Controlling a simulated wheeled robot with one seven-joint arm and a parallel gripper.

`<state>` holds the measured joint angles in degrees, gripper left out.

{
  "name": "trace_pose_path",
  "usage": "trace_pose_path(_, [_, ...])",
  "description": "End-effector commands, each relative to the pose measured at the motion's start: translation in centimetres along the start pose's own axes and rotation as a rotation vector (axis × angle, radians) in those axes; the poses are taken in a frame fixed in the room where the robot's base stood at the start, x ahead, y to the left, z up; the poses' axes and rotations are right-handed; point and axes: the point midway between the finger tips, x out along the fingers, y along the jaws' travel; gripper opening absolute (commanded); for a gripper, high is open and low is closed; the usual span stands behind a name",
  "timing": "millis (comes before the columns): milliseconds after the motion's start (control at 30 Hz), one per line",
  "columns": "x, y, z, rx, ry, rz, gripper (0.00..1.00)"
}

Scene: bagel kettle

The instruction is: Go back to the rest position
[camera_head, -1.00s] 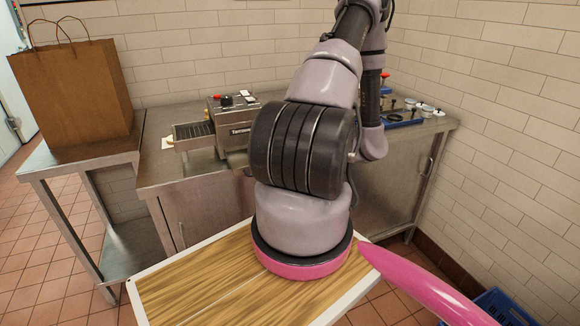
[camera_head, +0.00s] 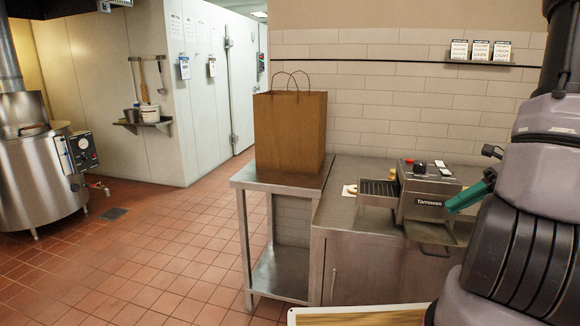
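My arm (camera_head: 515,250) fills the right edge of the head view, with pale grey links and a dark ribbed joint. A green piece (camera_head: 468,196) sticks out to the left from behind it, in front of the slicer-like machine's right side. It may be part of my gripper, but I cannot make out two fingers or a gap. No held object shows. The rest of the arm's far end is hidden behind its own links or outside the picture.
A steel machine (camera_head: 428,207) marked Tarrowen stands on the steel counter (camera_head: 335,205). A large steel kettle (camera_head: 38,180) is at the far left. The tiled floor (camera_head: 180,265) between is open.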

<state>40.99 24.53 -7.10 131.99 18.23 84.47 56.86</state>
Motion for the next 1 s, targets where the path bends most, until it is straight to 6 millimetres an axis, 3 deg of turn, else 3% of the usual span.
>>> trace_pose_path(33, [-0.1,1.8,1.0,-0.142,0.048,-0.042,0.25])
trace_pose_path(300, [-0.1,9.7,3.9,-0.883,0.305,-0.215,0.25])
trace_pose_path(700, [-0.9,21.4,5.7,-1.965,0.693,-0.448,0.25])
trace_pose_path(900, [-1.6,26.1,5.6,-2.369,0.860,-0.565,0.25])
trace_pose_path(1000, [-1.9,27.4,5.5,-2.479,0.911,-0.603,0.25])
